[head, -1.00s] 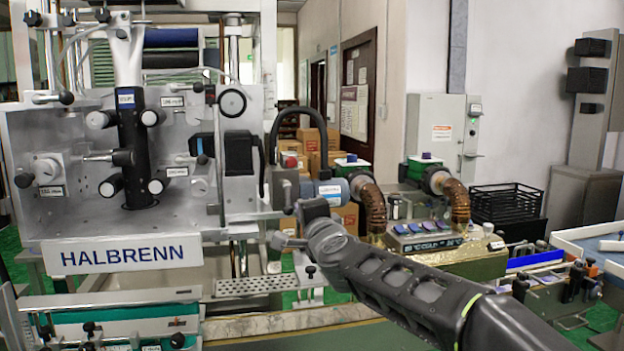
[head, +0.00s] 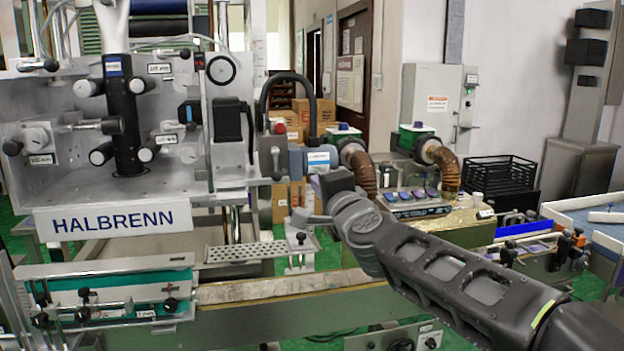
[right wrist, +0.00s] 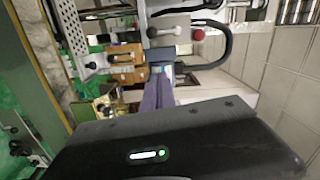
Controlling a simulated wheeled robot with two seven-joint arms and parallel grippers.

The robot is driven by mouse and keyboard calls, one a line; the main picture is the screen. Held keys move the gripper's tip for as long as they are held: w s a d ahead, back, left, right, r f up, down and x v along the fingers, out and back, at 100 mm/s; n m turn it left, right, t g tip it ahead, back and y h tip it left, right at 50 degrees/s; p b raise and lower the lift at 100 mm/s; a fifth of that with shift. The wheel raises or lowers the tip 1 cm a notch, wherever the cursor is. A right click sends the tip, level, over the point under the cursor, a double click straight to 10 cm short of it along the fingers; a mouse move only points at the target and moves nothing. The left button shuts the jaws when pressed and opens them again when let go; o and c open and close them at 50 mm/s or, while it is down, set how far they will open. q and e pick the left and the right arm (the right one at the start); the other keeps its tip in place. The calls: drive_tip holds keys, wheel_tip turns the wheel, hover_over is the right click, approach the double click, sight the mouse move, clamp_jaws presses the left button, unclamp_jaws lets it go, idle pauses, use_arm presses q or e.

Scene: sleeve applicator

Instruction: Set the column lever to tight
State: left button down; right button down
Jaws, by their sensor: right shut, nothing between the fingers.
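In the right wrist view a pale, rounded lever handle (right wrist: 165,32) lies beside the red knob (right wrist: 198,34). I cannot read a tight mark or tell which setting it has. My right gripper (head: 317,187) is right of and slightly below the lever, apart from it. In the right wrist view its fingers (right wrist: 158,95) are shut and empty, pointing toward the lever area. My left gripper is not in view.
A black column with several knobs (head: 124,115) stands on the machine's front plate. A black curved hose (head: 290,78) arches above the lever. A perforated plate (head: 240,251) and knobbed bracket (head: 301,240) lie below my gripper. Brown ducts (head: 447,170) stand behind my arm.

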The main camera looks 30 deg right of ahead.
drive_tip(key=shift+v, duration=1.25)
